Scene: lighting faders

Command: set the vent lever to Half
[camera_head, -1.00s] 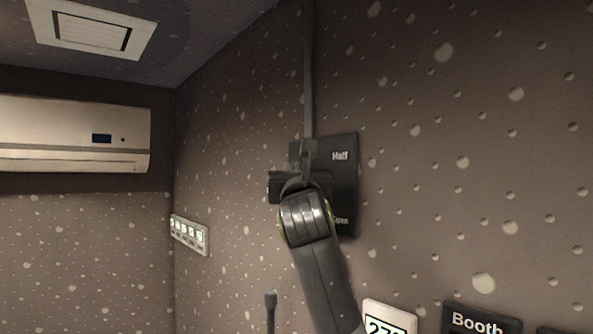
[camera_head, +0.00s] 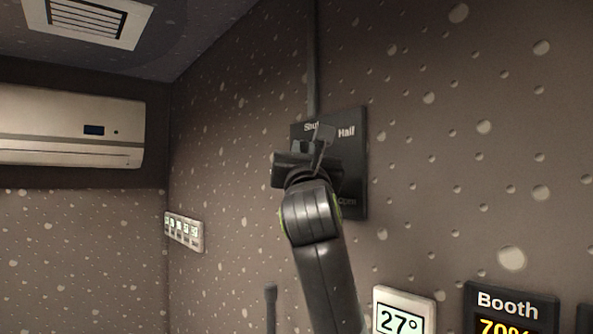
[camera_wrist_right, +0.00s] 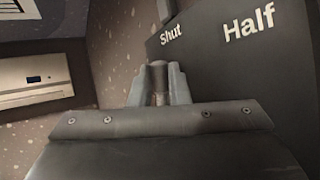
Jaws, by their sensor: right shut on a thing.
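The vent lever (camera_head: 323,137) is a dark grey handle on a black wall plate (camera_head: 354,185) marked Shut, Half and Open. It tilts slightly right of upright, between the Shut and Half labels and short of Half. My right gripper (camera_head: 311,165) is at the lever, its wrist covering the lower left of the plate. In the right wrist view the gripper (camera_wrist_right: 159,88) is shut on the lever, with Shut (camera_wrist_right: 172,33) just above and Half (camera_wrist_right: 249,24) to the right. The lever's pivot is hidden. My left gripper is not in view.
A ceiling vent (camera_head: 92,17) shows open slats. A white air conditioner (camera_head: 70,126) hangs on the far wall. A small switch panel (camera_head: 184,231) is at the corner. A 27° display (camera_head: 403,312) and a Booth display (camera_head: 511,306) are low on the right. A conduit runs above the plate.

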